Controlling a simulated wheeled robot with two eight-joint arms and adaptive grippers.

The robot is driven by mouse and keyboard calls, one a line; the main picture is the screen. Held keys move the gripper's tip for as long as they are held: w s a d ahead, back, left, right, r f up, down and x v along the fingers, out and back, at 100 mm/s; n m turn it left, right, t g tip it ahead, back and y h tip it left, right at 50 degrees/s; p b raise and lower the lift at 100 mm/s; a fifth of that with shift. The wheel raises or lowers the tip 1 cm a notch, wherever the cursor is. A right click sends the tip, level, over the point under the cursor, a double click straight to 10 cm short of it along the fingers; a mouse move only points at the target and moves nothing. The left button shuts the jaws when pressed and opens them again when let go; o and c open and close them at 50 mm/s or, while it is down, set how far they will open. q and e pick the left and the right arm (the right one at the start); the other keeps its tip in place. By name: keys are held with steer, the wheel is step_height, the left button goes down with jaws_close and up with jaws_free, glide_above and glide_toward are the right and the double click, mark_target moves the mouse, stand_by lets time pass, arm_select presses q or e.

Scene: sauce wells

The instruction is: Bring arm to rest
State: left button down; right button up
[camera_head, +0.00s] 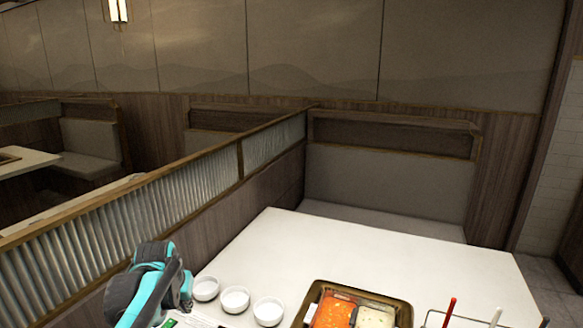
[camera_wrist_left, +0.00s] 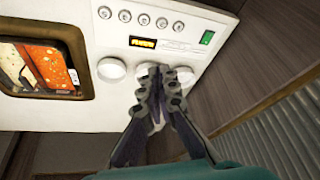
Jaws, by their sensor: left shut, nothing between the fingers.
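My left arm (camera_head: 150,285), teal and black, comes in at the lower left of the head view, beside the white table (camera_head: 340,250). In the left wrist view my left gripper (camera_wrist_left: 163,76) is shut and empty. Its fingertips overlap the row of white bowls near the table edge in that view; I cannot tell the gap between them. In the head view three white bowls stand in a row: a left one (camera_head: 205,288), a middle one (camera_head: 235,299) and a right one (camera_head: 268,311). My right gripper is not in view.
A hot pot (camera_head: 406,308) with red and pale broth sits at the table's front. A wire rack (camera_head: 430,316) with upright handles is right of it. Several small round wells (camera_wrist_left: 143,19) line the panel. A ribbed partition (camera_head: 120,225) runs left of the table. The table's back is clear.

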arm_select(q)
steer(key=s+d+f+t, duration=0.1)
steer(key=s+d+f, duration=0.1)
steer(key=s, duration=0.5)
steer(key=s+d+f, duration=0.1)
steer(key=s+d, duration=0.3)
steer(key=s, duration=0.3)
steer(key=s+d+f+t, duration=0.1)
steer(key=s+d+f, duration=0.1)
steer(key=s, duration=0.5)
steer(key=shift+s+d+f+m+t+h, duration=0.3)
steer(key=shift+s+d+f+m, duration=0.1)
steer(key=shift+d, duration=0.2)
